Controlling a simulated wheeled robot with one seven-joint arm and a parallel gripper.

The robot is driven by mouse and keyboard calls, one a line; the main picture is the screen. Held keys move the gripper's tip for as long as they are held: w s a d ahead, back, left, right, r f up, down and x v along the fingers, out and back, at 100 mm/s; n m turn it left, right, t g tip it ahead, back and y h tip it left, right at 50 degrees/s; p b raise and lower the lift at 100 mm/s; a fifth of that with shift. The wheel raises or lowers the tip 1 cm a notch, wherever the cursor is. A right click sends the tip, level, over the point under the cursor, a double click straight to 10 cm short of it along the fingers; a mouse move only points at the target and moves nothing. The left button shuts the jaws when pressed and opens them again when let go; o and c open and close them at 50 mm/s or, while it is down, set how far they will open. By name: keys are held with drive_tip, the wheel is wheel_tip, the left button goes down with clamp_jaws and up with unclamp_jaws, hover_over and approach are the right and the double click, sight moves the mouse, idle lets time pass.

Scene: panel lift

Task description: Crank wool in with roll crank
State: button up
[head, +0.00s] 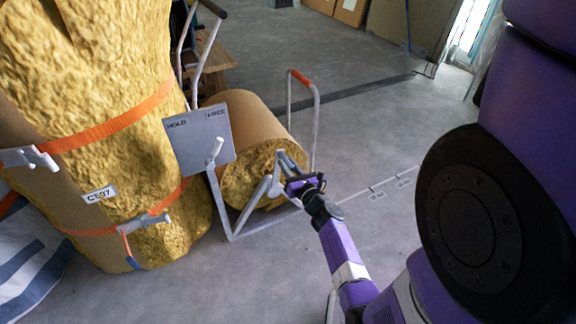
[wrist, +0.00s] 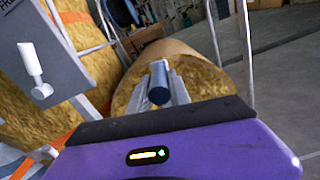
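The wool roll (head: 262,178) lies in a grey metal frame, its yellow end facing me and its side wrapped in brown. The roll crank (head: 284,162) stands in front of that end as a grey arm. Its dark round handle (wrist: 159,84) shows in the wrist view, close between the two pale fingers. My gripper (head: 298,184) is at the crank, and its fingers look closed on the handle from both sides. The contact itself is small in the head view.
A grey panel (head: 191,135) marked HOLD and FREE carries a white lever (head: 215,150), left of the roll. A tall wool bale (head: 95,120) with orange straps (head: 115,128) fills the left.

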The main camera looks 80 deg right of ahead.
clamp_jaws()
idle(1.0)
drive_tip(key=shift+s+d+f+m, duration=0.15)
drive_tip(key=shift+s+d+m, duration=0.3)
drive_tip(key=shift+s, duration=0.1)
drive_tip(key=shift+s+d+f+m, duration=0.15)
drive_tip(key=shift+s+d+m, duration=0.25)
drive_tip(key=shift+s, duration=0.1)
drive_tip(key=o, duration=0.7)
unclamp_jaws()
drive_tip(key=shift+o, duration=0.2)
drive_tip(key=v, duration=0.8)
drive_tip(key=shift+p, duration=0.4)
